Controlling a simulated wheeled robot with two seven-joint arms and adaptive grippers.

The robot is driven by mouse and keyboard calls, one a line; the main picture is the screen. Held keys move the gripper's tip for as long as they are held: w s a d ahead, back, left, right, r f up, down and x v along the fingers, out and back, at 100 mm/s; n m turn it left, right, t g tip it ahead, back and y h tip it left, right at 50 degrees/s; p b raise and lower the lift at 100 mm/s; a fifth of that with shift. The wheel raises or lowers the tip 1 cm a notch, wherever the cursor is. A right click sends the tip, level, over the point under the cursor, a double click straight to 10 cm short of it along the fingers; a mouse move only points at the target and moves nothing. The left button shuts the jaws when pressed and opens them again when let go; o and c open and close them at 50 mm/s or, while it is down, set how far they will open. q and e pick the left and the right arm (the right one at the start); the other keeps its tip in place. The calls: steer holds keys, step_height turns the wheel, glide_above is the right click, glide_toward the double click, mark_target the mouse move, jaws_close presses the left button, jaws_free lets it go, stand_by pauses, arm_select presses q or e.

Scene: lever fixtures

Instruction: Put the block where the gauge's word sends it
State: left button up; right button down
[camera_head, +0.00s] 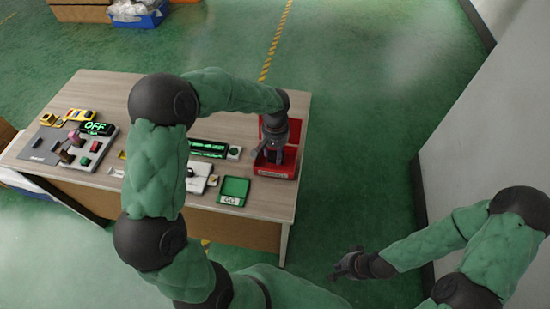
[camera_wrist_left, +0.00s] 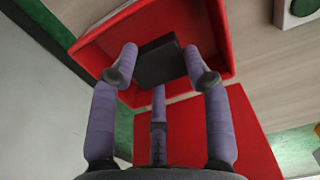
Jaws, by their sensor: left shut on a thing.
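A dark grey block (camera_wrist_left: 160,62) is between the fingers of my left gripper (camera_wrist_left: 162,68) in the left wrist view. The gripper is shut on it, over the open red bin (camera_wrist_left: 222,40). In the head view my left gripper (camera_head: 268,152) is at the red bin (camera_head: 275,169) on the table's right side, and the block cannot be made out. A green tray (camera_head: 234,187) marked "GO" stands left of the bin. A dark display with green marks (camera_head: 208,148) may be the gauge; its word is unreadable. My right gripper (camera_head: 345,264) hangs off the table; its finger state is unclear.
A panel at the table's left end carries a display reading "OFF" (camera_head: 97,128), with levers and buttons. A white fixture (camera_head: 200,172) sits near the table's middle, partly behind my left arm. A grey wall (camera_head: 480,120) stands at the right. Floor between table and wall is clear.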

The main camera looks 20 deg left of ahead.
mark_target(275, 156)
arm_select(q)
steer(key=shift+f+b, duration=0.3)
steer(key=shift+f, duration=1.1)
steer(key=shift+s+f, duration=0.1)
steer(key=shift+f, duration=0.1)
steer(key=o, duration=0.9)
steer(key=shift+c, duration=0.2)
step_height(275, 156, up, 12)
steer(key=p, duration=0.3)
steer(key=shift+r+p, duration=0.2)
steer(key=shift+p, duration=0.15)
